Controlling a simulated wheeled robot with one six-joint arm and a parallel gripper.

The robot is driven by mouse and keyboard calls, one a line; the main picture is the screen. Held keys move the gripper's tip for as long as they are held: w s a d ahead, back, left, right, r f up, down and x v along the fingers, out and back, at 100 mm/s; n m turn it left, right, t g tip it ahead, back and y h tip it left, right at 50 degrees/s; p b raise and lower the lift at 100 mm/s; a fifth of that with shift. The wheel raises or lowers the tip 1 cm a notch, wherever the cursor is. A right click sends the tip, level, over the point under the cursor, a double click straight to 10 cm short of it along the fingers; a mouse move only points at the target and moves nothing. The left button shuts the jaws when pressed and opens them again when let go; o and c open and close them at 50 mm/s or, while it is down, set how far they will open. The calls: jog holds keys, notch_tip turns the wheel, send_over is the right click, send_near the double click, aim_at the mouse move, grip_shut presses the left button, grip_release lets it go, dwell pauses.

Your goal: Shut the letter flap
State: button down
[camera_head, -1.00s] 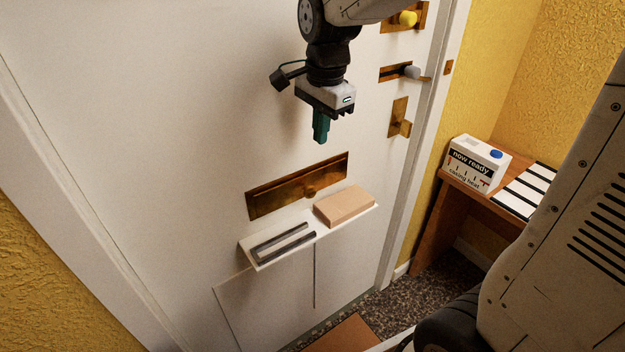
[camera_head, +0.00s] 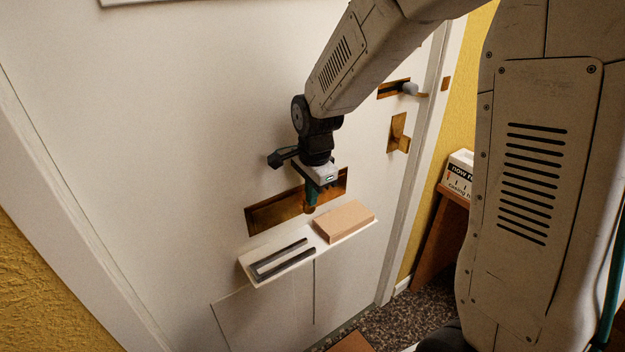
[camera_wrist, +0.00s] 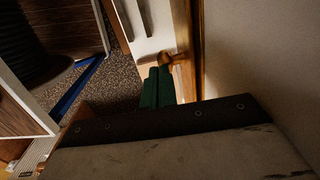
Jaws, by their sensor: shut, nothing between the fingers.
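The brass letter flap (camera_head: 275,213) is set in the white door, above a small white shelf. Its round knob (camera_wrist: 166,58) shows in the wrist view. My gripper (camera_head: 311,205) is in front of the flap's right half and hides part of it and most of the knob. The green fingers (camera_wrist: 158,88) are shut and empty. In the wrist view their tips are close to the knob; I cannot tell if they touch it. How far the flap stands open is not clear.
The white shelf (camera_head: 262,283) below the flap bears a tan block (camera_head: 344,221) and dark rails (camera_head: 283,262). A lever handle (camera_head: 409,89) and a brass plate (camera_head: 398,133) are on the door at right. A wooden table (camera_head: 440,232) stands beyond the door's right edge.

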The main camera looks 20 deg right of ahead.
jog(key=shift+f, duration=0.35)
jog(key=shift+f, duration=0.2)
notch_tip(320, 180, up, 14)
jog(key=s, duration=0.2)
jog(key=s+d+r+n, duration=0.1)
jog(key=s+n, duration=0.7)
jog(key=s, duration=0.4)
jog(key=s+d+r+n, duration=0.1)
jog(key=s+d+n, duration=0.1)
jog(key=s+n, duration=0.5)
jog(key=s, duration=0.5)
jog(key=shift+s+n, duration=0.3)
jog(key=shift+n, duration=0.1)
